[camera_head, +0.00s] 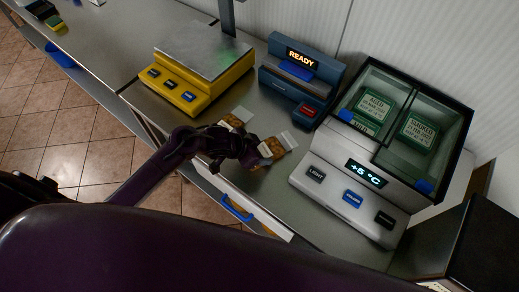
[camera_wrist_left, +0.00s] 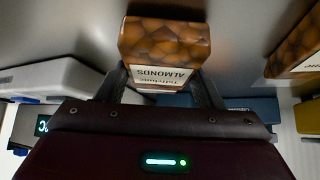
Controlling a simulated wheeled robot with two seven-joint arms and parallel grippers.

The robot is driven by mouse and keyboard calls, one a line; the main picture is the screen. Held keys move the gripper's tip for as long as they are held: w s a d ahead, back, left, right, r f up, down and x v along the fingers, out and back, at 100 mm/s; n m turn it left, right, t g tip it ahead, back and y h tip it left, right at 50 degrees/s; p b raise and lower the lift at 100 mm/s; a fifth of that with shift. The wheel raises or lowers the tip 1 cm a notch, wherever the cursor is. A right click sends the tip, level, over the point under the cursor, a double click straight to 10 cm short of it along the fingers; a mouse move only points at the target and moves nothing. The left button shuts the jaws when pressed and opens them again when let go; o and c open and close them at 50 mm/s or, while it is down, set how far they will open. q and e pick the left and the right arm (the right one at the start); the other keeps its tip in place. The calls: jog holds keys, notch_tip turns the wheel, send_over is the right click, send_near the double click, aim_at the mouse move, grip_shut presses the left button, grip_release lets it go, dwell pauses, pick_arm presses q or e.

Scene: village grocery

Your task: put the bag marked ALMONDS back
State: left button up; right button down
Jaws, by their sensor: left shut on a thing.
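The bag marked ALMONDS (camera_wrist_left: 165,45) is brown with a pale label and sits between the fingers of my left gripper (camera_wrist_left: 165,88) in the left wrist view. Its label reads upside down there. In the head view my left gripper (camera_head: 262,151) is shut on this bag (camera_head: 279,146), over the counter in front of the blue READY device. I cannot tell whether the bag touches the counter. A second, similar bag (camera_head: 237,118) lies left of it, beside the scale; it shows at the right edge of the left wrist view (camera_wrist_left: 300,52), its label mostly cut off. My right gripper is not in view.
A yellow scale (camera_head: 190,90) stands to the left and the blue READY device (camera_head: 300,75) behind. A glass-topped cooler (camera_head: 345,205) showing +5 °C, with green packs inside, stands right.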

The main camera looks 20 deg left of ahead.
pick_arm(q)
jog(key=shift+f, duration=0.2)
jog(key=o, duration=1.6)
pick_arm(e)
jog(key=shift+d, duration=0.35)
pick_arm(q)
jog(key=shift+r, duration=0.1)
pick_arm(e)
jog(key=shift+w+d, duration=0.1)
pick_arm(q)
jog(key=shift+r, duration=0.15)
jog(key=v, duration=1.2)
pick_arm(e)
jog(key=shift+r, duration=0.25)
